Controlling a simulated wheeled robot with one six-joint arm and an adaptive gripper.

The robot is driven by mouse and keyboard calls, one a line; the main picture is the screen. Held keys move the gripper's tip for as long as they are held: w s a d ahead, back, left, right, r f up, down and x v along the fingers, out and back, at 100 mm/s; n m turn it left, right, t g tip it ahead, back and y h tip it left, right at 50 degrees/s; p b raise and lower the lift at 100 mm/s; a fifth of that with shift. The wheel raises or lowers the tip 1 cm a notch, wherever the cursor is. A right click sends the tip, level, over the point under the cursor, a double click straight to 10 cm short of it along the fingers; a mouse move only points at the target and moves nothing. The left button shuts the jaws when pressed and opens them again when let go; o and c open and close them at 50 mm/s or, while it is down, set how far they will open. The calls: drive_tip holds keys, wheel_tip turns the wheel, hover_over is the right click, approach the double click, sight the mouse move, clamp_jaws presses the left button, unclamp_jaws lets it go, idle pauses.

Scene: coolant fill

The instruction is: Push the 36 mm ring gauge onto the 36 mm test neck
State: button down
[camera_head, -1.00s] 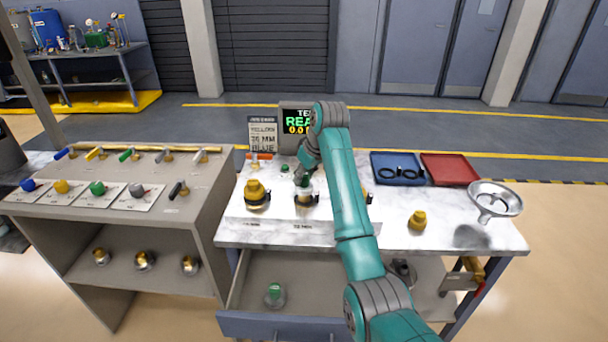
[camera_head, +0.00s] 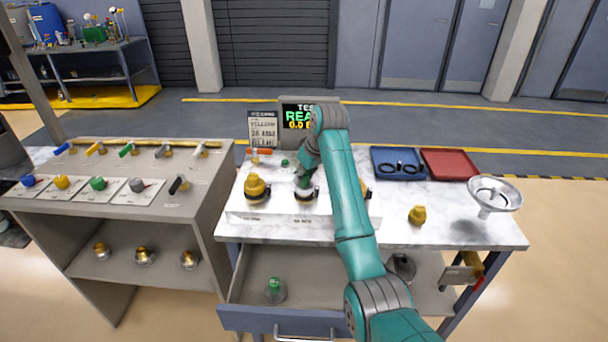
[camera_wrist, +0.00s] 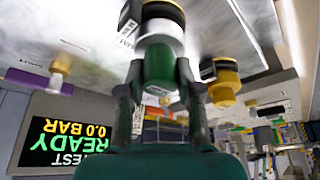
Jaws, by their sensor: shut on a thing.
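My gripper (camera_wrist: 158,85) is shut on a green cylindrical piece (camera_wrist: 159,64) between its two fingers, in the wrist view. A pale collar (camera_wrist: 160,38) and a dark ring with a brass-coloured edge (camera_wrist: 163,12) lie in line beyond it, at the bench fixture. I cannot tell whether the green piece touches them or is seated. In the head view my gripper (camera_head: 304,181) is over the middle fitting (camera_head: 304,195) of the white fixture, largely hiding it. Two black rings (camera_head: 401,167) lie in the blue tray (camera_head: 386,176). I cannot tell which thing is the 36 mm ring gauge.
A yellow-capped fitting (camera_head: 257,189) stands left of my gripper. The test display (camera_head: 297,117) reads ready, 0.0 bar. A red tray (camera_head: 450,165), a loose yellow piece (camera_head: 417,215) and a metal funnel (camera_head: 495,194) are at the right. An open drawer (camera_head: 280,322) is below the bench.

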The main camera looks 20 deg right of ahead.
sight(310, 189)
drive_tip(key=c, duration=0.7)
unclamp_jaws()
drive_tip(key=shift+f, duration=0.1)
drive_tip(key=v, duration=0.7)
drive_tip(key=shift+s+r, duration=0.1)
drive_tip(key=shift+r, duration=0.1)
